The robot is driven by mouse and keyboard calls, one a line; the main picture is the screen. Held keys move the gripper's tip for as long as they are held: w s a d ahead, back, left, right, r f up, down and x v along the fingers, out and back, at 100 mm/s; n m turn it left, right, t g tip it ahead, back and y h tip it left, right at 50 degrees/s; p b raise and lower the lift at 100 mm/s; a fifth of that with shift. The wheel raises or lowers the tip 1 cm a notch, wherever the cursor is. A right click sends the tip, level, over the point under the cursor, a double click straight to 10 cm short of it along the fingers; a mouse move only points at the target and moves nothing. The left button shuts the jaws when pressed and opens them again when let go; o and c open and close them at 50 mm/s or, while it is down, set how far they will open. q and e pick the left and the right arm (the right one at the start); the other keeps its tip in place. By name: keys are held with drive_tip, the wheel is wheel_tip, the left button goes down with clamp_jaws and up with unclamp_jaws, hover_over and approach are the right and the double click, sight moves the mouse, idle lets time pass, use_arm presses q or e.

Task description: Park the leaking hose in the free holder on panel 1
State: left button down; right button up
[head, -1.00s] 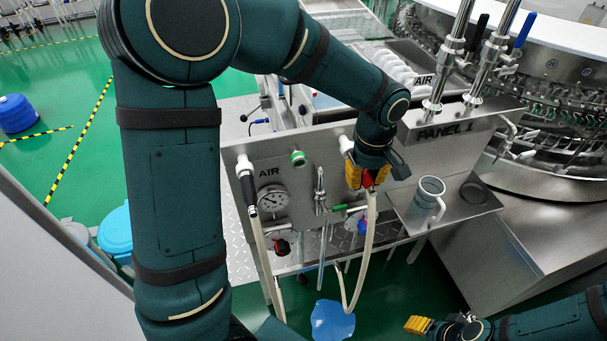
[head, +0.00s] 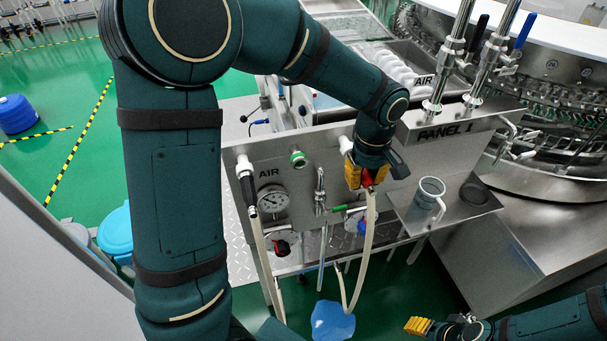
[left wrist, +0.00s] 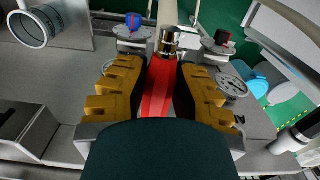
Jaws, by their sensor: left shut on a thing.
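My left gripper (head: 366,177) is shut on the red nozzle (head: 368,178) of a cream hose (head: 366,235), in front of panel 1 (head: 446,131). In the left wrist view the red nozzle (left wrist: 161,88) lies between the yellow fingers, with a metal collar where the hose begins. The hose hangs in a loop below. A green-ringed holder (head: 298,159) on the panel is empty. A white holder (head: 346,145) beside my gripper is partly covered by my wrist. Another hose with a black nozzle (head: 250,190) hangs at the panel's left. My right gripper (head: 418,326) is small at the lower right.
A pressure gauge (head: 272,200) and a metal tap (head: 320,192) are on the panel between the hoses. A grey mug (head: 428,196) stands on a side shelf (head: 460,213) at the right. A blue puddle (head: 332,321) lies on the floor below.

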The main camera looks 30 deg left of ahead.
use_arm(q)
drive_tip(key=shift+w+a, duration=0.35)
drive_tip(key=shift+a, duration=0.1)
drive_tip(key=c, duration=0.8)
unclamp_jaws()
